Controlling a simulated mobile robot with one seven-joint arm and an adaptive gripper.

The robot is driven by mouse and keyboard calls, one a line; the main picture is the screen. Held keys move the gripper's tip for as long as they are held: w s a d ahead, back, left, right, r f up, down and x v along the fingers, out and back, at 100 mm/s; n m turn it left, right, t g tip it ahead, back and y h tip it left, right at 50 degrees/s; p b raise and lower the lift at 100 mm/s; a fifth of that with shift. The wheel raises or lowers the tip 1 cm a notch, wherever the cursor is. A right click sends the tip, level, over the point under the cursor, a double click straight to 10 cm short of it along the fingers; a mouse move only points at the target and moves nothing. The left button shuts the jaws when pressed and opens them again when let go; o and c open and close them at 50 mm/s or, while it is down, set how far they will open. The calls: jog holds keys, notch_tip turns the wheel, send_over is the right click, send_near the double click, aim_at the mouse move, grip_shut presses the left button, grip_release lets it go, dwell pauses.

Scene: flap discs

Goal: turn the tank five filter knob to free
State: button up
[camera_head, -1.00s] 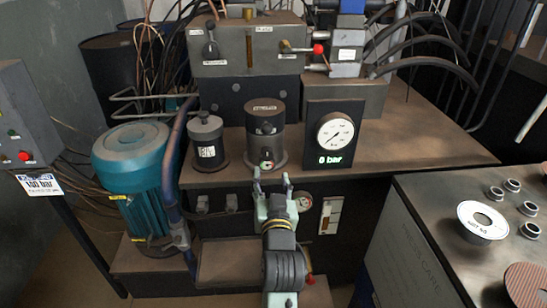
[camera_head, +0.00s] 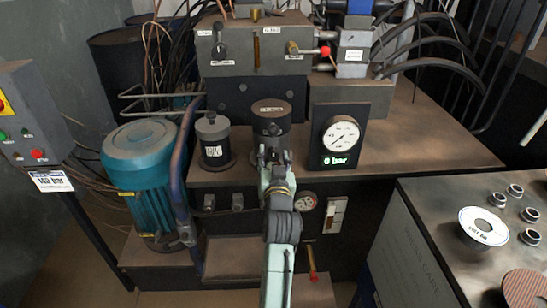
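A dark upright cylinder (camera_head: 271,135) with a small label near its top stands at the middle of the bench in the head view. It appears to be the filter housing; its label is too small to read. The small knob low on its front is hidden behind my gripper. My gripper (camera_head: 274,154) is at the front of this cylinder, its two fingers pointing away from me and apart. It looks open, with the fingertips around the knob's place; contact cannot be told.
A smaller lidded cylinder (camera_head: 213,142) stands just left, and a gauge panel (camera_head: 340,145) just right. A valve block with levers (camera_head: 253,46) rises behind. A teal motor (camera_head: 148,175) stands at left, and a side table (camera_head: 425,212) with rings and discs at right.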

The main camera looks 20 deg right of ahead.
grip_shut()
jog(key=shift+n+b, duration=0.55)
jog(key=shift+n, duration=0.95)
jog(key=shift+o, duration=0.6)
grip_release()
jog(key=shift+s, duration=0.1)
jog(key=v, duration=1.2)
